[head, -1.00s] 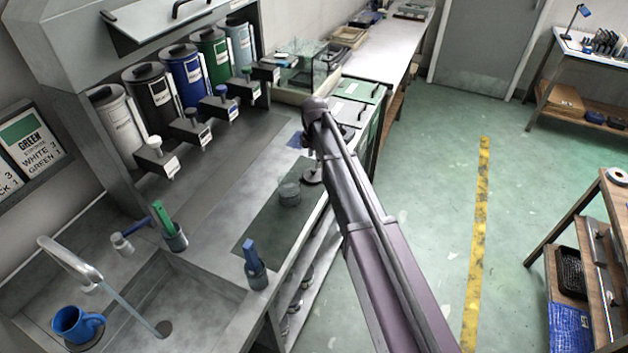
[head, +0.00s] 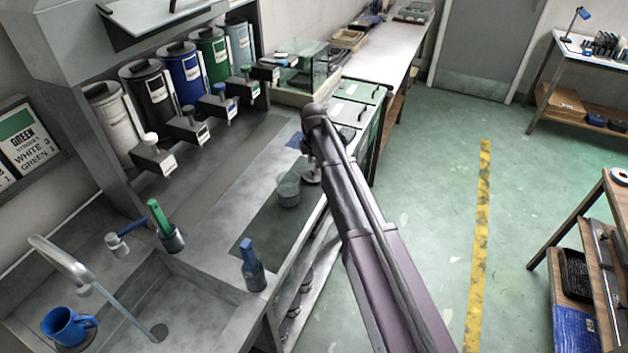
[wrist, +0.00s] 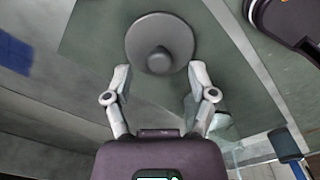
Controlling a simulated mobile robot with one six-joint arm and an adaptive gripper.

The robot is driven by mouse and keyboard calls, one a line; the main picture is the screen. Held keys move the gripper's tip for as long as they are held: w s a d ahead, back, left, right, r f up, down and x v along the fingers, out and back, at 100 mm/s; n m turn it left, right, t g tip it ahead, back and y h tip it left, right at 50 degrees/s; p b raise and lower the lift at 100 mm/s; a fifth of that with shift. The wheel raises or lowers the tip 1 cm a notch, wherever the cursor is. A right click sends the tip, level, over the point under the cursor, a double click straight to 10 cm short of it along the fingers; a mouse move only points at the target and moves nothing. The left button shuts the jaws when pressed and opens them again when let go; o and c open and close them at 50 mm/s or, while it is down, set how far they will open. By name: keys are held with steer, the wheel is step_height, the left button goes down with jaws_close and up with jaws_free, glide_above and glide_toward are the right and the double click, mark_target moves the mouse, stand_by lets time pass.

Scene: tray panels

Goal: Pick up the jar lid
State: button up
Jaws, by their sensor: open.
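The jar lid is a grey round disc with a raised knob (wrist: 160,28) in the wrist view. It lies flat on a dark green mat (wrist: 100,38), just beyond my fingertips. My gripper (wrist: 159,70) is open and empty, with one finger toward each side of the lid's near edge and the knob roughly centred between them. In the head view, a small grey disc (head: 311,176) that looks like the lid shows beside my arm, partly hidden by it. A clear glass jar (head: 289,190) stands left of it on the mat. My fingers are not clear there.
A blue-handled tool in a cup (head: 253,268) stands at the mat's near end. A green-handled one (head: 164,228) stands by the sink (head: 190,305). Several canisters (head: 185,80) line the back wall. A dark object (wrist: 290,20) lies right of the lid in the wrist view.

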steer(key=shift+f+b, duration=1)
steer(key=shift+f, duration=0.35)
jaws_close()
